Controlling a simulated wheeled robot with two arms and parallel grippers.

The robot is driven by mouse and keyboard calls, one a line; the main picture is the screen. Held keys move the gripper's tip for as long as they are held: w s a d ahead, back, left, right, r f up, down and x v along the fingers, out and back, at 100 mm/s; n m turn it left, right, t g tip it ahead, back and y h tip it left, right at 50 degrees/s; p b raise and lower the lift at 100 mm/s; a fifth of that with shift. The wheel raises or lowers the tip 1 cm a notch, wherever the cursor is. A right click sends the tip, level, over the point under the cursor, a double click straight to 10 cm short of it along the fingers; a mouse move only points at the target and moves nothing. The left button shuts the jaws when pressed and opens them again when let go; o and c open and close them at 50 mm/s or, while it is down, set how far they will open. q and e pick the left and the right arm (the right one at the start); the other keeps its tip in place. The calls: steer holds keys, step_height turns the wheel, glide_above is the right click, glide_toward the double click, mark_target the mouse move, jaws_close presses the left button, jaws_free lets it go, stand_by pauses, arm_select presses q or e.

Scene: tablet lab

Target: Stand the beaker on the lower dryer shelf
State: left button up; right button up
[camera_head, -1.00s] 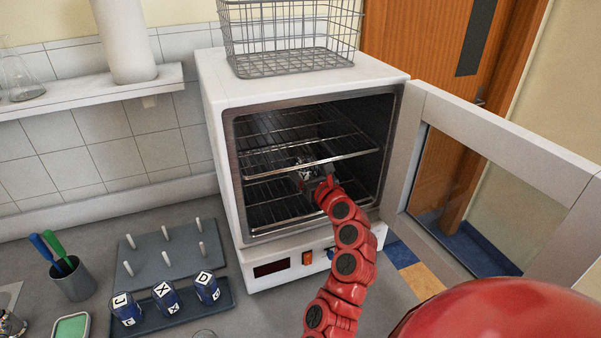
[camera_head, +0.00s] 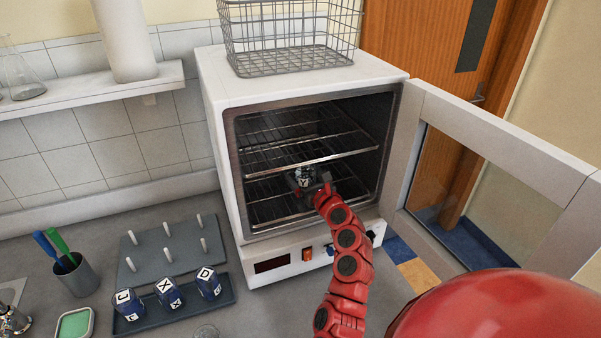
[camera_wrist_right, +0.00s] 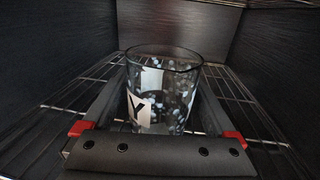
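The beaker (camera_head: 304,176), clear glass with a white label marked Y, is upright inside the open dryer (camera_head: 222,150). It shows below the front edge of the upper shelf (camera_head: 345,154), over the lower shelf (camera_head: 270,210). In the right wrist view the beaker (camera_wrist_right: 160,95) stands between the fingers of my right gripper (camera_wrist_right: 162,100), which appear to touch both its sides. Its base is hidden by the gripper's dark bar, so I cannot tell whether it touches the shelf wires. My left gripper is not in view.
The dryer door (camera_head: 495,135) stands open to the right. A wire basket (camera_head: 290,70) sits on top of the dryer.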

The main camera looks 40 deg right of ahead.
mark_target(311, 183)
steer(key=shift+o, duration=0.2)
steer(key=shift+r, duration=0.25)
steer(key=shift+s+f, duration=0.1)
steer(key=shift+s, duration=0.25)
steer(key=s+b, duration=0.1)
steer(key=s, duration=0.2)
steer(key=s+b, duration=0.1)
steer(key=s, duration=0.2)
steer(key=s+a+b, duration=0.1)
steer(key=s, duration=0.3)
steer(key=shift+s+a, duration=0.2)
steer(key=shift+s, duration=0.45)
